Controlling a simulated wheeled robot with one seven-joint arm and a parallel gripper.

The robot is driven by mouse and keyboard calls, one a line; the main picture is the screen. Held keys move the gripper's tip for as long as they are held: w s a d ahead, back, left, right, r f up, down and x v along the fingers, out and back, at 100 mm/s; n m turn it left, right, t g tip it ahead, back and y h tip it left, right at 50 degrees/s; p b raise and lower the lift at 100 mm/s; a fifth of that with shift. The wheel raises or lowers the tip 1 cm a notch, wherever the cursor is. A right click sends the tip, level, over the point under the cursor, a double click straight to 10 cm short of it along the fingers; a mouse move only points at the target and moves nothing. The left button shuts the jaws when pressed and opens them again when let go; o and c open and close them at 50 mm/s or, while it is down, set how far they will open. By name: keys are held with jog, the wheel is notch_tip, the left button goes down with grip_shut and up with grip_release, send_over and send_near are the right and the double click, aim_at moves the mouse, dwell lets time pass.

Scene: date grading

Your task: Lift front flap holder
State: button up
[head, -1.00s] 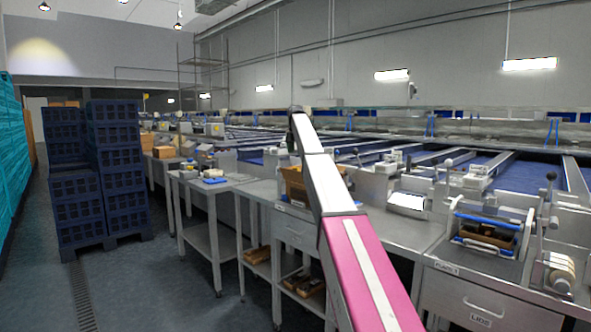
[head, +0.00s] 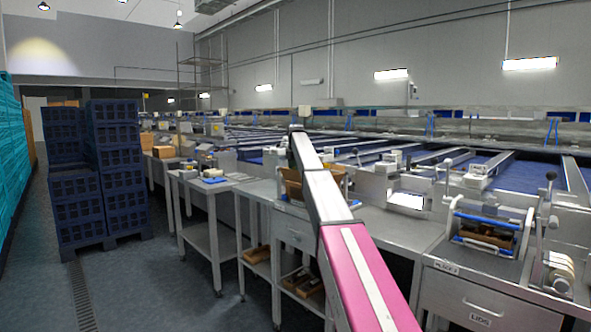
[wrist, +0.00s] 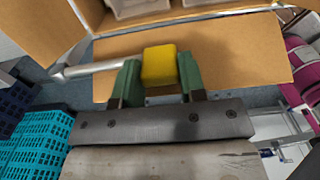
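The front flap holder shows in the wrist view as a silver rod (wrist: 92,69) with a yellow block-shaped knob (wrist: 160,66) at its right end. The rod lies across a brown cardboard flap (wrist: 235,52). My gripper (wrist: 160,72) has green fingers, one on each side of the yellow knob and against its sides. The knob fills the space between them. In the head view my fingers and the holder are hidden behind my arm. An open cardboard box (head: 291,184) shows beside my arm there.
White containers (wrist: 125,8) sit in the box in the wrist view. A metal bench (head: 385,228) runs to the right, with a lever device (head: 486,232) on it. Dark blue crates (head: 118,170) stand at left; the floor (head: 150,285) before them is clear.

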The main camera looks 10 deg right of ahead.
grip_shut()
jog(key=shift+w+a+r+g+h, duration=0.15)
jog(key=shift+w+r+g+h, duration=0.2)
jog(key=shift+r, duration=0.3)
jog(key=shift+s+r+g, duration=0.1)
jog(key=shift+r+g, duration=0.15)
